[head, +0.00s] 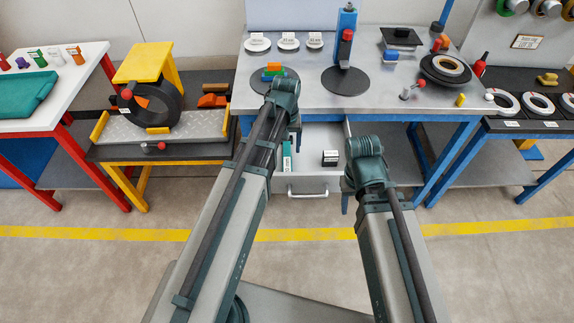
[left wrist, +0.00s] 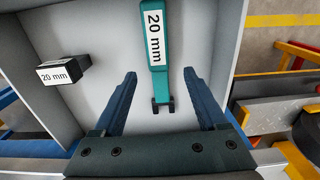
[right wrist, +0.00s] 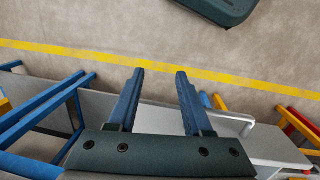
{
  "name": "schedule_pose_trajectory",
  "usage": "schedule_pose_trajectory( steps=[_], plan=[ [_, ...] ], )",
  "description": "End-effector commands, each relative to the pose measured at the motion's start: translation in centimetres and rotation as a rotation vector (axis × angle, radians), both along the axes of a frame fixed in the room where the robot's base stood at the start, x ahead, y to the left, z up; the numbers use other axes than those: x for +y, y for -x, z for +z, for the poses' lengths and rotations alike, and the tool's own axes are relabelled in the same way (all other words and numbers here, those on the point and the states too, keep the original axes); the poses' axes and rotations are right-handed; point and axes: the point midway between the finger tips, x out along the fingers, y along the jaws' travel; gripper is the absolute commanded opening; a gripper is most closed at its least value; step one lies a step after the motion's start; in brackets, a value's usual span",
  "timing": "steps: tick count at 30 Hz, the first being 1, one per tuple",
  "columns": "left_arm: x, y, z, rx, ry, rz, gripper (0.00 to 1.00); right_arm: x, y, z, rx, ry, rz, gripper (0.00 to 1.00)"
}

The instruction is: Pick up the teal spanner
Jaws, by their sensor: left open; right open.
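The teal spanner (left wrist: 155,50) lies in the open drawer (head: 312,182). It bears a white "20 mm" label, and its dark forked end points toward my left gripper (left wrist: 160,88). It also shows small in the head view (head: 287,160), partly hidden by my left arm. My left gripper is open above the drawer, one finger to each side of the spanner's lower end in the left wrist view, not closed on it. My right gripper (right wrist: 160,72) is open and empty, in front of the bench and to the right of the drawer, over bare floor in its view.
A black block (left wrist: 62,70) labelled "20 mm" lies in the drawer beside the spanner. The drawer's walls bound the space around both. Above is the metal bench top (head: 300,98) with dark discs and small parts. A yellow-framed stand (head: 150,62) with a black coil is on the left.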

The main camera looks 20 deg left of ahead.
Motion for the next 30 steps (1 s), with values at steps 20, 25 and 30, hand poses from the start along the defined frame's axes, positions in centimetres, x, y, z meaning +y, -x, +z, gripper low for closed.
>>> schedule_pose_trajectory(
  steps=[20,25,30],
  plan=[
    [-0.3,0.4,-5.2,0.000,0.000,0.000,0.75,0.0,0.0,-5.2,0.000,0.000,0.000,0.50],
    [-0.3,0.4,-5.1,0.000,0.000,0.000,0.75,0.0,0.0,-5.1,0.000,0.000,0.000,0.50],
    [-0.3,0.4,-5.1,0.000,0.000,0.000,0.62,0.0,0.0,-5.1,0.000,0.000,0.000,0.50]
  ],
)
